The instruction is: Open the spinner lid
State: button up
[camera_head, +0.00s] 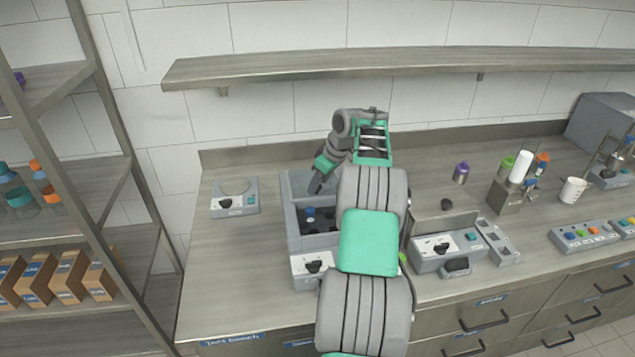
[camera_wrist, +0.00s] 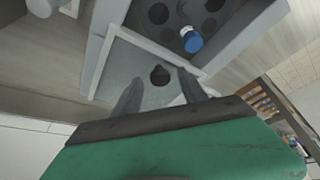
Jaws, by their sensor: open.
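The spinner (camera_head: 311,241) is a grey box on the counter, with dark round wells and a blue-capped tube (camera_head: 310,211) inside. Its lid (camera_head: 292,186) appears raised at the back, leaving the wells uncovered. In the wrist view the lid (camera_wrist: 118,72) is a grey framed panel with a black knob (camera_wrist: 160,75); the blue-capped tube (camera_wrist: 192,40) shows beyond it. My gripper (camera_head: 317,187) is at the lid, fingers pointing down. In the wrist view my gripper (camera_wrist: 160,84) is open, one finger on each side of the knob, with visible gaps. My arm hides the spinner's right side.
A small scale-like device (camera_head: 235,198) stands left of the spinner. A grey device with a knob (camera_head: 445,247) stands to the right. A purple-capped bottle (camera_head: 461,172) and a white cup (camera_head: 573,190) are farther right. A wall shelf (camera_head: 420,66) runs above.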

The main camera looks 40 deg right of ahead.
jog(key=v, duration=0.7)
jog(key=shift+s+r+p, duration=0.2)
jog(key=shift+r+p, duration=0.15)
jog(key=shift+p, duration=0.05)
jog(key=w+a+r+m, duration=0.1)
jog(key=a+r, duration=0.3)
jog(key=a, duration=0.8)
jog(key=a+r, duration=0.4)
jog(key=a, duration=0.7)
jog(key=s+a+f+m, duration=0.1)
jog(key=s+a+f, duration=0.2)
jog(key=s+a, duration=0.5)
jog(key=s+a+f+m+h, duration=0.1)
jog(key=s+a+f, duration=0.3)
jog(key=s+a, duration=0.5)
jog(key=s, duration=0.3)
jog(key=shift+s+r, duration=0.1)
